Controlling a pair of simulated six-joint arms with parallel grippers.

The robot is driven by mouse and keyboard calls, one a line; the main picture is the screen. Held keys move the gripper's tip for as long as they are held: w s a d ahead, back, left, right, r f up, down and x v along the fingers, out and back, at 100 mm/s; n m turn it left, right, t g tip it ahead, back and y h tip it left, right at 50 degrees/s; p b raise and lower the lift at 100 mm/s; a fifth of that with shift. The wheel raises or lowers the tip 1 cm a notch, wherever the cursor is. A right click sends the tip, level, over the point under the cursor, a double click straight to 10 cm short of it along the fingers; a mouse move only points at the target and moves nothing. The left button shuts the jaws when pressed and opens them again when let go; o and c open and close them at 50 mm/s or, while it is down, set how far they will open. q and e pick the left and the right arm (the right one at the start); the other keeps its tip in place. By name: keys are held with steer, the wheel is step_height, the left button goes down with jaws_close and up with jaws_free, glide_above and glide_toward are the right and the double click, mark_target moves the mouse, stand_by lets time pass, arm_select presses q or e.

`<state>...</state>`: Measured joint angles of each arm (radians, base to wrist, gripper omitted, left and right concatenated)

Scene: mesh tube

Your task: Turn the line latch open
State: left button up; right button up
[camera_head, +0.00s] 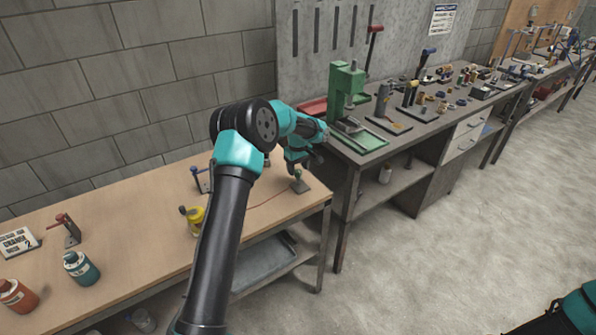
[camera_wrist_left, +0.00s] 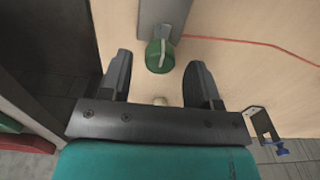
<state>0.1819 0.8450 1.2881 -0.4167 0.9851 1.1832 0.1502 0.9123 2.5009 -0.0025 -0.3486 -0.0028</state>
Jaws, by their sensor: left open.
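A small green knob (camera_head: 298,174) on a grey metal base (camera_head: 303,187) stands near the right end of the wooden bench; it looks like the line latch. In the left wrist view the green knob (camera_wrist_left: 160,56) is ahead of my jaws, on its grey plate (camera_wrist_left: 163,15). My left gripper (camera_head: 293,168) is open above and beside the knob. In the left wrist view the fingertips (camera_wrist_left: 160,64) are spread on either side of it, with gaps showing. Whether the latch is turned cannot be told. My right arm only shows at the lower right corner, without clear fingers.
A red line (camera_wrist_left: 255,42) runs across the wooden bench (camera_head: 130,225). A blue-handled bracket (camera_head: 200,180), a yellow bottle (camera_head: 194,219), a red-handled bracket (camera_head: 69,230) and a teal bottle (camera_head: 82,268) stand left. A green press (camera_head: 345,90) stands on the neighbouring grey bench.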

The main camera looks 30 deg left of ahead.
mark_target(298, 171)
arm_select(q)
step_height(298, 171, up, 16)
steer(key=shift+f, duration=0.15)
stand_by(0.6)
